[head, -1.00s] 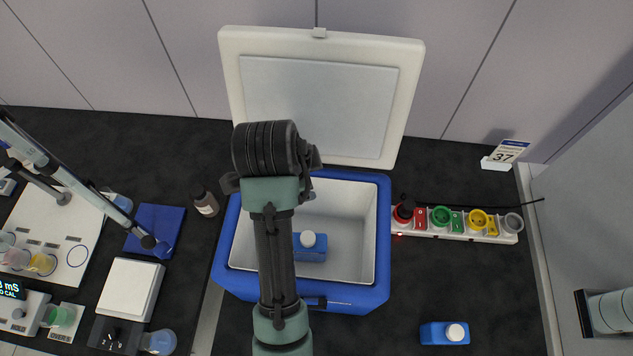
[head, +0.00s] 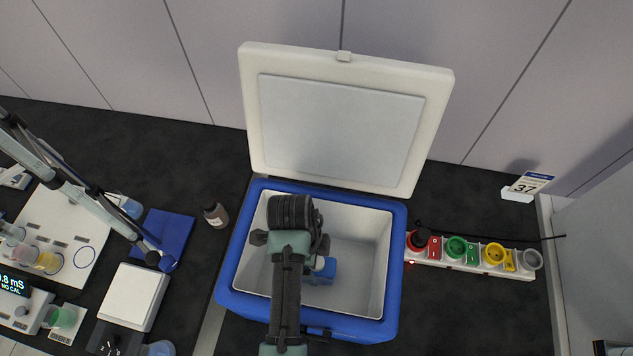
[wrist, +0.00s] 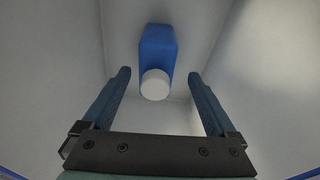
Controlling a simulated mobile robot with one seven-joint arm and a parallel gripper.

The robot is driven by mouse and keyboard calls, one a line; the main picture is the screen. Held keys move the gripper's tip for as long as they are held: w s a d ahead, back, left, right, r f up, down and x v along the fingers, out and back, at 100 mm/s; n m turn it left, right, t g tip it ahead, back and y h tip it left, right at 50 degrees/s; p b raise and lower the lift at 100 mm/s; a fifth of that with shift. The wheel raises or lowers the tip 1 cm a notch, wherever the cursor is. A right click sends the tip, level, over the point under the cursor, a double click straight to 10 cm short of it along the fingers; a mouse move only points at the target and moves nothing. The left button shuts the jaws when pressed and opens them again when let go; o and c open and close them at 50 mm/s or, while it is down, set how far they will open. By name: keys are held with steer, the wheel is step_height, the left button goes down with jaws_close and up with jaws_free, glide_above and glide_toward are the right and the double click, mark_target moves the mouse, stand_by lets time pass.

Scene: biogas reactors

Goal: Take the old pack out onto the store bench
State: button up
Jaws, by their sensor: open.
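A blue pack (head: 322,270) with a white cap lies inside the open blue cool box (head: 395,292), partly hidden by my arm in the head view. In the wrist view, the pack (wrist: 158,48) is ahead of my gripper (wrist: 158,74), its white cap (wrist: 155,84) towards me and between the finger lines. My gripper is open, with a finger on each side and a gap to the pack. In the head view my wrist is over the left part of the box opening and hides the fingers.
The white lid (head: 340,130) stands raised behind the box. A power strip (head: 470,255) lies to its right and a brown bottle (head: 215,214) to its left. A calendar card (head: 527,186) stands at the back right.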

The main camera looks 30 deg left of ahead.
steer(key=shift+s+d+f+p, duration=0.15)
steer(key=shift+f+p, duration=0.1)
steer(key=shift+f, duration=0.85)
steer(key=shift+s+d+f+p, duration=0.1)
steer(key=shift+d+f+p, duration=0.1)
steer(key=shift+f, duration=0.85)
steer(key=shift+w+r, duration=0.1)
jaws_close()
